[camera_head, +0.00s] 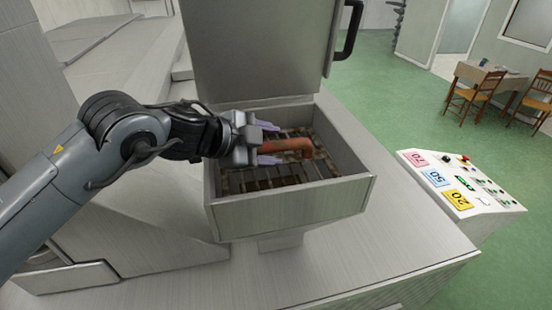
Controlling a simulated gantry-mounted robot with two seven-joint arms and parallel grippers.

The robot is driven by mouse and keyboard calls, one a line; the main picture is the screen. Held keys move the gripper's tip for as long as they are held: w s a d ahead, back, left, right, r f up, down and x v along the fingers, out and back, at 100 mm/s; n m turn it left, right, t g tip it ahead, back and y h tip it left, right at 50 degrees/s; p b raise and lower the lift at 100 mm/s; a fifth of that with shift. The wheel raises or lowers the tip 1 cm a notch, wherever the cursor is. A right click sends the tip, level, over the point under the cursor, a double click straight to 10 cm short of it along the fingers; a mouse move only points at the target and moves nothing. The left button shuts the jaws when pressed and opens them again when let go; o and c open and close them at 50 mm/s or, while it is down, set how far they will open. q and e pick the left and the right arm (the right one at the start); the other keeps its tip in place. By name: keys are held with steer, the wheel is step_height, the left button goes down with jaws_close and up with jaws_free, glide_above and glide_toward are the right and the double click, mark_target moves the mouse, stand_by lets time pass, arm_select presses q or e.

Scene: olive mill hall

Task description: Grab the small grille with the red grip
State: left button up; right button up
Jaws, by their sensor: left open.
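The small grille (287,178) lies inside an open metal box, its dark bars showing over a brownish bottom. Its red grip (292,145) stands up from it as a bent bar. My left gripper (268,143) reaches in from the left over the box. Its pale purple fingers are open, one on the far side and one on the near side of the grip's left end. I cannot tell whether they touch the grip. Part of the grille is hidden by my gripper. My right gripper is not in view.
The metal box (290,214) has raised walls around the grille. Its lid (260,50) stands open behind, with a black handle (349,30). A control panel (462,183) with coloured labels is at the right. The metal surface in front is clear.

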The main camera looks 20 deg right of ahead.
arm_select(q)
jaws_close()
stand_by(1.3)
